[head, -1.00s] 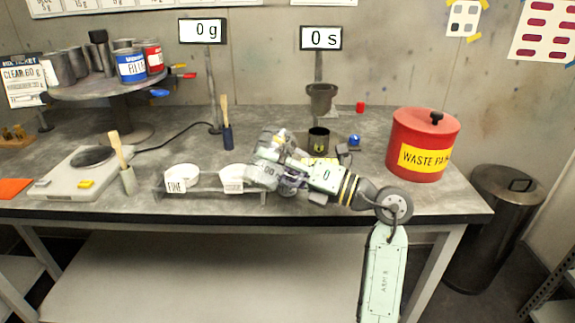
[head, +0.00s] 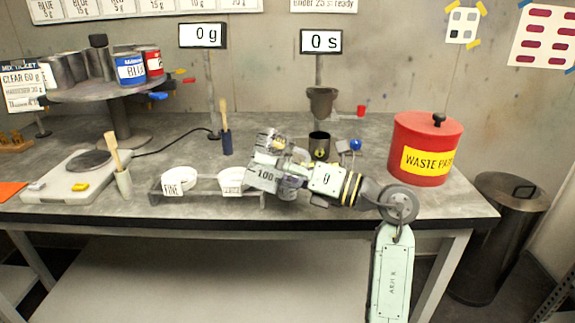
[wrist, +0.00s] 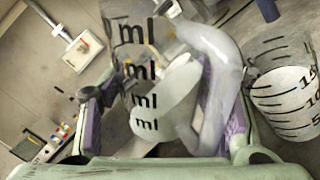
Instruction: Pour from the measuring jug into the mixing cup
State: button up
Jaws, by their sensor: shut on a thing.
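My gripper (wrist: 165,118) has its purple-padded fingers shut on the clear measuring jug (wrist: 138,62), which carries black "ml" marks and a pale looped handle. Something whitish shows in or through the jug; I cannot tell whether it is liquid. A clear graduated cup (wrist: 285,95) with black marks and a pale lower part stands to the right in the wrist view, apart from the jug; it looks like the mixing cup. In the head view my gripper (head: 280,170) is over the bench's front part, and I cannot make out that cup there.
White cups in a rack (head: 205,190) stand left of my gripper. A dark pot (head: 319,144) stands just behind my arm, and a red waste bin (head: 424,150) to the right. A scale (head: 75,178) is at the left; its display (head: 203,35) reads 0 g.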

aim_at(250, 173)
jog(key=shift+s+a+f+n+b, duration=0.1)
jog(key=shift+s+n+b, duration=0.05)
jog(key=shift+n+b, duration=0.55)
jog(key=shift+s+a+f+n+b, duration=0.1)
jog(key=shift+s+n+b, duration=0.05)
jog(key=shift+n+b, duration=0.55)
jog(key=shift+r, duration=0.15)
jog(key=shift+f+n+g+b, duration=0.3)
jog(key=shift+n+b, duration=0.1)
jog(key=shift+b, duration=0.35)
jog(key=shift+s+a+f+n+h+b, duration=0.15)
jog(key=shift+f+n+b, duration=0.15)
jog(key=shift+n+b, duration=0.55)
jog(key=shift+s+f+n+h+b, duration=0.2)
jog(key=shift+n+b, duration=0.35)
jog(key=shift+b, duration=0.6)
jog(key=shift+s+a+r+n, duration=0.35)
jog(key=shift+s+a+r, duration=0.15)
jog(key=shift+s+r, duration=0.3)
jog(key=shift+s+a+r+n, duration=0.45)
jog(key=shift+s+r, duration=0.1)
jog(key=shift+s, duration=0.35)
jog(key=shift+s+a+r+n, duration=0.3)
jog(key=shift+s+a+r, duration=0.2)
jog(key=shift+s+r, duration=0.3)
jog(key=shift+f, duration=0.15)
